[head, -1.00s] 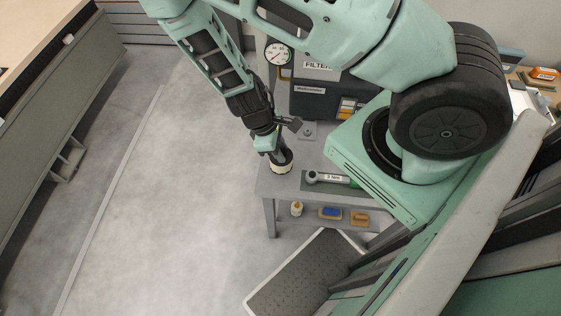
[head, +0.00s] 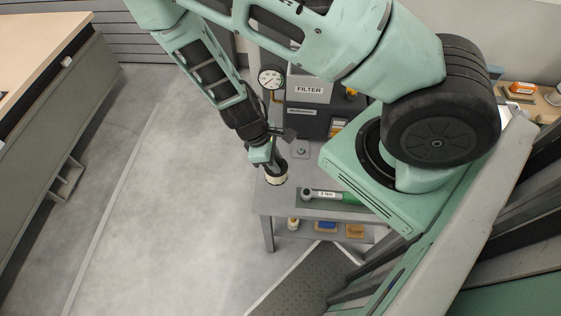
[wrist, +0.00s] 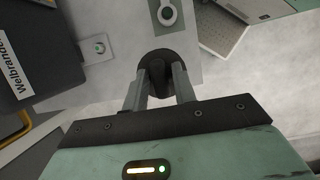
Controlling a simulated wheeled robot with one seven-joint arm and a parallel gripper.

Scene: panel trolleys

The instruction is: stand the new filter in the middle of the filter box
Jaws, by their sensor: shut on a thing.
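My gripper (head: 268,160) is shut on a short cylinder with a pale side and dark ends, which looks like the new filter (head: 277,180). It holds it upright over the left side of a grey trolley top (head: 265,203). In the wrist view the filter's dark round top (wrist: 160,57) sits between the two fingers of the gripper (wrist: 160,80). A grey box marked FILTER (head: 305,90) stands behind, to the right of the gripper, above a dark panel with a nameplate (head: 305,125). The inside of this box is hidden in both views.
A dial gauge (head: 271,77) stands left of the box. Small items, including a blue one (head: 326,227), are on the lower shelf. Open floor (head: 170,200) lies to the left.

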